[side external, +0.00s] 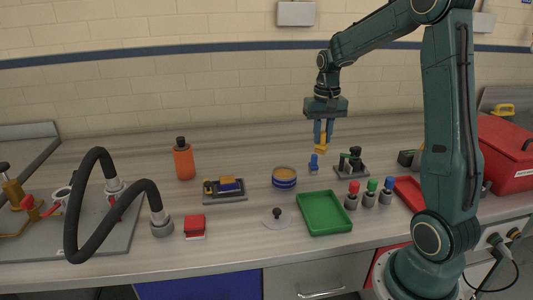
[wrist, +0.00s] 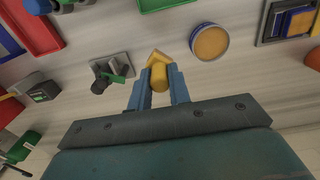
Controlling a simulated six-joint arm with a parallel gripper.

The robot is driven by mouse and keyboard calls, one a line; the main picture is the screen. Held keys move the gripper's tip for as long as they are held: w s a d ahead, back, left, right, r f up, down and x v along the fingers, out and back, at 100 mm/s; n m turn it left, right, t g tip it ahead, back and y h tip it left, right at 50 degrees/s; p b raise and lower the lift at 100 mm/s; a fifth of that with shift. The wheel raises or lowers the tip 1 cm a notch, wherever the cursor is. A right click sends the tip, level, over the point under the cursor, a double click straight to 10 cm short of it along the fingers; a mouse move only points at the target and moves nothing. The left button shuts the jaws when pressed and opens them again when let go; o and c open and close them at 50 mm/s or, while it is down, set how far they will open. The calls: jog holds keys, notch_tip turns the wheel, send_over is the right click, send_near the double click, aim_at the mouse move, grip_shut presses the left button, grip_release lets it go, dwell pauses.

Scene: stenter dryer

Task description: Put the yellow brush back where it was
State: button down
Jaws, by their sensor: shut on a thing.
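My gripper (side external: 323,137) is raised above the bench, left of the grey stand, and points down. Its two blue fingers are shut on the yellow brush (side external: 321,150); in the wrist view the brush (wrist: 159,76) sits between the fingers (wrist: 159,90), with an angular yellow end beyond their tips. Bristles cannot be made out. No marked spot for the brush can be told.
A grey stand (side external: 351,172) with dark and green pieces is right of the gripper. A round blue tin (side external: 284,183), green tray (side external: 324,229), small tray with a blue-yellow block (side external: 225,197) and orange bottle (side external: 184,163) are left or nearer. Bare bench lies behind the tin.

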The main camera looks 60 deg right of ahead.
jog(key=shift+f, duration=5.65)
jog(key=shift+f, duration=0.1)
jog(key=c, duration=1.3)
grip_release()
notch_tip(320, 180, up, 11)
jog(key=shift+r, duration=0.65)
